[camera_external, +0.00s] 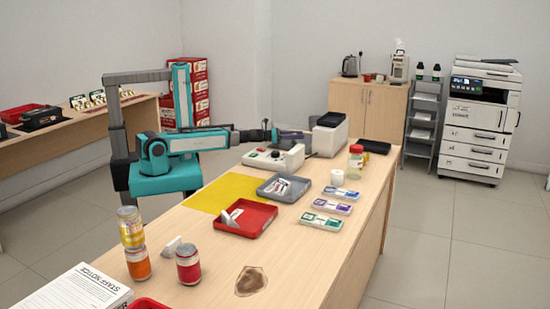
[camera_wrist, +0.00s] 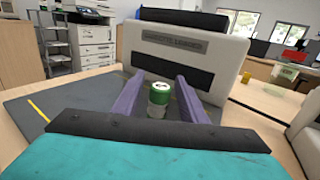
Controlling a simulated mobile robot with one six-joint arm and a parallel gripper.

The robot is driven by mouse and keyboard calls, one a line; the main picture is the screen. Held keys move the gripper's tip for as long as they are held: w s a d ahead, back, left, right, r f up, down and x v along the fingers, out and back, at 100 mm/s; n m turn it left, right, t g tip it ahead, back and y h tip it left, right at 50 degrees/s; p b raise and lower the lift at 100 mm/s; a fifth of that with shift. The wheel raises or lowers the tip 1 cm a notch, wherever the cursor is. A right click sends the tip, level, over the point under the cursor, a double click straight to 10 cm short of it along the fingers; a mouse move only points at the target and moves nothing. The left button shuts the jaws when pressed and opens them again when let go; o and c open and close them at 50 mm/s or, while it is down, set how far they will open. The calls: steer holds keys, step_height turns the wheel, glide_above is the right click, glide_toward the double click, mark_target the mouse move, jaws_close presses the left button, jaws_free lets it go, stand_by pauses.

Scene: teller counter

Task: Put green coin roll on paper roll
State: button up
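The green coin roll (camera_wrist: 158,94), a small green and white cylinder, stands upright in the wrist view. My gripper (camera_wrist: 161,80) is open, with one purple finger on each side of the roll and gaps showing; how far the fingers reach around it is hard to tell. In the external view my gripper (camera_external: 298,134) is at the far part of the counter beside a grey and white machine, and the coin roll cannot be made out there. A white roll, apparently the paper roll (camera_external: 337,177), stands on the counter right of the grey tray.
The machine (camera_external: 330,134) stands close beyond my gripper, also large in the wrist view (camera_wrist: 185,58). A white device (camera_external: 274,158) is just below my arm. A jar (camera_external: 355,161), grey tray (camera_external: 264,187), red tray (camera_external: 268,211) and several colored boxes (camera_external: 332,206) occupy the counter.

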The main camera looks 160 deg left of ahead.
steer(key=v, duration=0.4)
steer(key=shift+r+p, duration=0.15)
steer(key=shift+p, duration=0.95)
steer(key=p, duration=0.3)
steer(key=shift+s+d, duration=0.1)
steer(key=shift+d, duration=0.25)
steer(key=p+v, duration=0.2)
steer(key=p, duration=0.5)
steer(key=shift+d+p, duration=0.1)
steer(key=shift+p, duration=0.25)
steer(key=shift+p+v, duration=1.1)
steer(key=shift+v, duration=0.4)
steer(key=shift+o, duration=0.4)
